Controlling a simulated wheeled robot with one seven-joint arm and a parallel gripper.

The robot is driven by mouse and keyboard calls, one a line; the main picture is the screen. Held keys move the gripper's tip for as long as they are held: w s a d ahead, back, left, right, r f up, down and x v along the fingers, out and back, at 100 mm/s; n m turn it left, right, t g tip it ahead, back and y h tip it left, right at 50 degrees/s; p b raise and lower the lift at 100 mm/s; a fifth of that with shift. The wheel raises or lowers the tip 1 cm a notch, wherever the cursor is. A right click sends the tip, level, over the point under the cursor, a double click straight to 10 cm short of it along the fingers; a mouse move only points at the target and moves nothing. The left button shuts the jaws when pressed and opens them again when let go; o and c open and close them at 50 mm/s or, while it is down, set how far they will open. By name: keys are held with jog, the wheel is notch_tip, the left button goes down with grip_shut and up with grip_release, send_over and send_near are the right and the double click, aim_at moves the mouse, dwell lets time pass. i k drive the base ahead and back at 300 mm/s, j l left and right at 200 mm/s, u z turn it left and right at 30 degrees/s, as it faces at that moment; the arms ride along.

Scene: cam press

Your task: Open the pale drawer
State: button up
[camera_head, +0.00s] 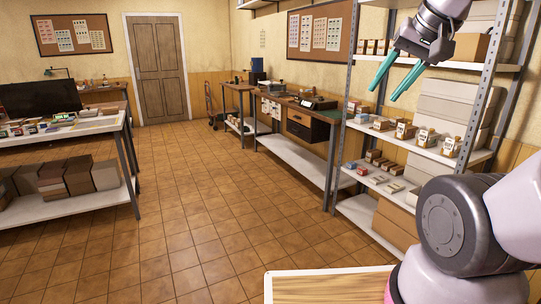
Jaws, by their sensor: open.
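A workbench (275,96) with a dark green top stands against the back right wall. Under its top hang a light wood-coloured drawer front (298,119) and a black one (302,132). Left of these is a whitish front (271,108), which may be the pale drawer; at this distance I cannot tell for sure. No front clearly stands out from the bench. My gripper (384,93), with two teal fingers, is raised at the upper right, in front of the shelving in the picture. Its fingers are apart and empty, pointing down and left, well away from the bench.
A metal shelf rack (433,155) with boxes fills the right side, close to my arm. A table (65,132) with boxes below stands at left. A hand truck (211,108) stands by the back wall. The tiled floor (185,200) between is clear.

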aim_at(307, 116)
jog(key=i, duration=1.5)
jog(key=i+j, duration=0.1)
jog(key=i, duration=1.45)
jog(key=i+z, duration=0.1)
jog(key=i, duration=1.4)
jog(key=i+j+z, duration=0.2)
jog(key=i, duration=0.45)
